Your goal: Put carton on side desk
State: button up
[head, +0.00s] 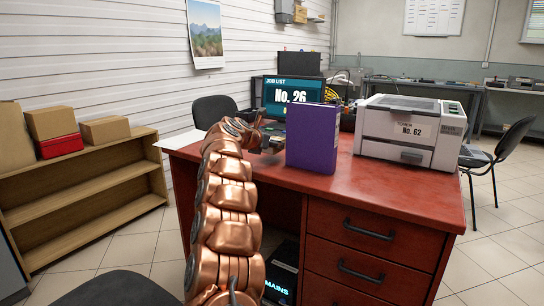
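A purple carton (312,138) stands upright on the red desk (400,191), left of a white printer. My copper arm reaches up over the desk's left part. My gripper (272,141) is at the carton's left edge, small and partly hidden by my own arm. I cannot tell whether it touches the carton or whether its fingers are open. A long grey desk (395,90) runs along the back wall; I cannot tell whether it is the side desk.
The white printer (410,130) takes up the desk's right part, and a monitor (294,96) stands behind the carton. A wooden shelf (85,190) with brown boxes and a red box (60,145) is at left. A dark chair (495,155) stands at right, beside open floor.

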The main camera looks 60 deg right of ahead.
aim_at(272, 152)
jog(key=shift+f+b, duration=0.65)
jog(key=shift+f, duration=0.85)
jog(key=shift+f, duration=0.25)
jog(key=o, duration=1.2)
jog(key=shift+r, duration=0.15)
jog(key=shift+r, duration=0.15)
jog(key=shift+a+r, duration=0.15)
jog(key=shift+a, duration=0.5)
jog(key=shift+v, duration=5.3)
jog(key=shift+s, duration=0.1)
